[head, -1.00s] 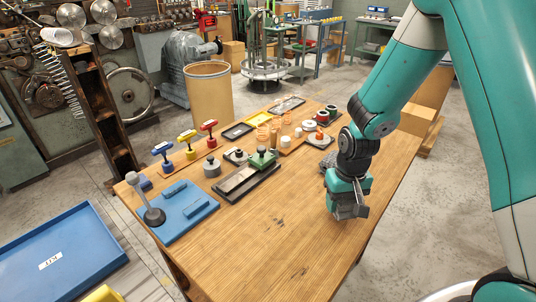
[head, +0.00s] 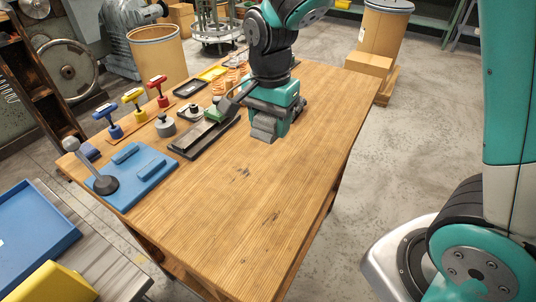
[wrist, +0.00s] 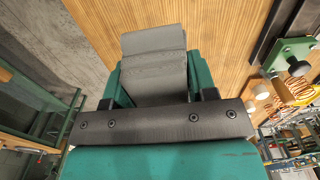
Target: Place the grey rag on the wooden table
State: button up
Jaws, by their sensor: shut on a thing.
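The grey rag (head: 263,133) hangs from my gripper (head: 276,115) over the wooden table (head: 250,210). In the wrist view the grey rag (wrist: 154,48) is a folded strip between the green jaws of my gripper (wrist: 158,82), which are shut on it. The rag extends past the jaws above the bare wood. In the head view its lower end appears close above the tabletop; I cannot tell whether it touches.
A blue fixture (head: 135,172) with a grey lever stands at the table's left edge. Red, yellow and blue clamps (head: 134,98) stand behind. The table's near and right parts are clear.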

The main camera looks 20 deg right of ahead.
aim_at(270, 169)
notch_tip(270, 169, down, 11)
jog(key=shift+f, duration=0.1)
dwell(0.3)
jog(key=shift+f, duration=0.1)
jog(key=o, duration=0.9)
notch_tip(270, 169, up, 12)
jog(key=shift+f, duration=0.15)
jog(key=s+a+r+n+y, duration=0.2)
jog(key=s+r+n, duration=0.2)
jog(key=s+n, duration=0.5)
jog(key=s+a+r+n+y, duration=0.2)
jog(key=s+r+n, duration=0.2)
jog(key=s+n, duration=0.5)
jog(key=shift+s+a, duration=0.25)
